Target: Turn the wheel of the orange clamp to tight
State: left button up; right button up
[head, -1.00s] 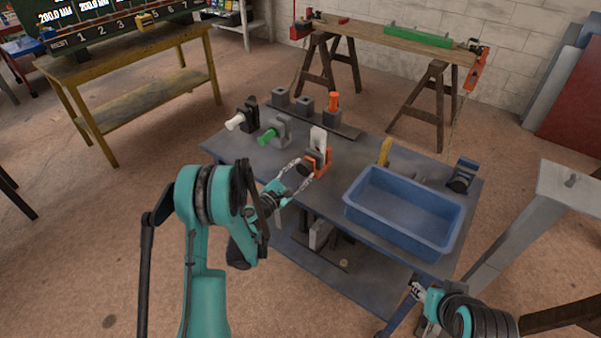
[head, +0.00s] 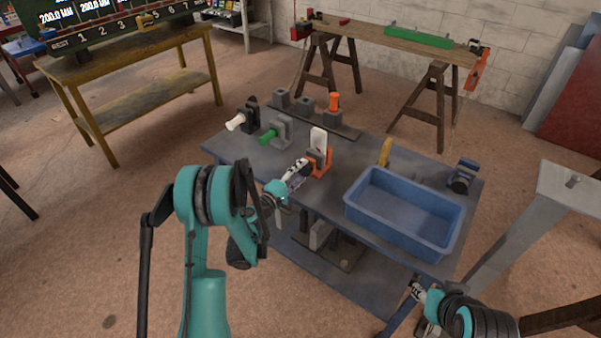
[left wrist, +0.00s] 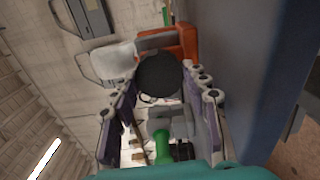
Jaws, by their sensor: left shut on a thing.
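The orange clamp (head: 322,164) stands near the front of the blue-grey bench, with a pale upright plate (head: 318,139) in it. It also shows in the left wrist view (left wrist: 183,42). Its dark round wheel (left wrist: 160,75) faces my left gripper. My left gripper (head: 303,166) has its fingers on both sides of the wheel and is shut on it. The fingers partly hide the wheel in the head view. My right gripper (head: 416,291) is at the lower right, away from the clamp; its fingers are too small to judge.
A clamp with a green handle (head: 268,136) and one with a white handle (head: 236,122) stand left of the orange clamp. A blue tray (head: 405,238) stands to its right, with a yellow object (head: 384,152) and a dark blue clamp (head: 463,177) behind.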

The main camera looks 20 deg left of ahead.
pick_arm(q)
jog(key=m, duration=1.1)
jog(key=shift+r, duration=0.1)
jog(key=shift+d+m, duration=0.1)
jog(key=shift+m, duration=1.5)
jog(key=o, duration=1.2)
jog(key=shift+c, duration=0.2)
notch_tip(320, 180, up, 10)
